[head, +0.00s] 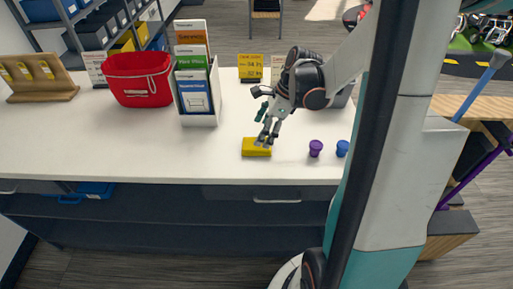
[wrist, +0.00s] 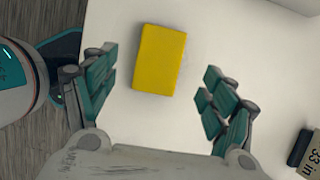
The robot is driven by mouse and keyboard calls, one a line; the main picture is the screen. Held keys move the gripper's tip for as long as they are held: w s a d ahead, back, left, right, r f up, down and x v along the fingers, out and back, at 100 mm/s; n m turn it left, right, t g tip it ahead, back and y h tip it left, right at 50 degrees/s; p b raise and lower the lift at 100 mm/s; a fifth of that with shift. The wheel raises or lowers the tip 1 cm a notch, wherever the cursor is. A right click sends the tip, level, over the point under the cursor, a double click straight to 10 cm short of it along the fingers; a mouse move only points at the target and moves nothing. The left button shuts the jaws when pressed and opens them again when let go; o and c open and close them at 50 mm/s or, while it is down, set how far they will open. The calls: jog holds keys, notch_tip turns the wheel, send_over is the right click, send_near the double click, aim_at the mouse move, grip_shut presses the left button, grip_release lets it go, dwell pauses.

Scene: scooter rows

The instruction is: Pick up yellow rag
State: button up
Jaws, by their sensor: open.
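The yellow rag (head: 256,147) is a small flat rectangular block lying on the white counter near its front edge. In the wrist view the yellow rag (wrist: 159,60) lies flat, slightly tilted, ahead of the fingers and between their lines. My gripper (head: 265,140) is just above the rag in the head view, at its right and back side. In the wrist view my gripper (wrist: 158,85) has its two teal fingers spread wide with nothing between the pads. I cannot tell the exact height above the rag.
A purple stopper (head: 315,148) and a blue stopper (head: 342,148) stand to the right of the rag on the counter (head: 170,150). A brochure holder (head: 197,118), a red basket (head: 138,80) and a yellow price sign (head: 251,67) stand farther back. The counter left of the rag is clear.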

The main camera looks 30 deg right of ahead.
aim_at(248, 149)
jog(key=shift+b+x, duration=1.05)
jog(key=shift+x, duration=1.55)
jog(key=shift+s+d+f+b, duration=0.15)
jog(key=shift+s+f+b, duration=0.05)
jog(key=shift+f+b, duration=0.15)
jog(key=shift+c, duration=0.6)
jog(key=c, duration=0.9)
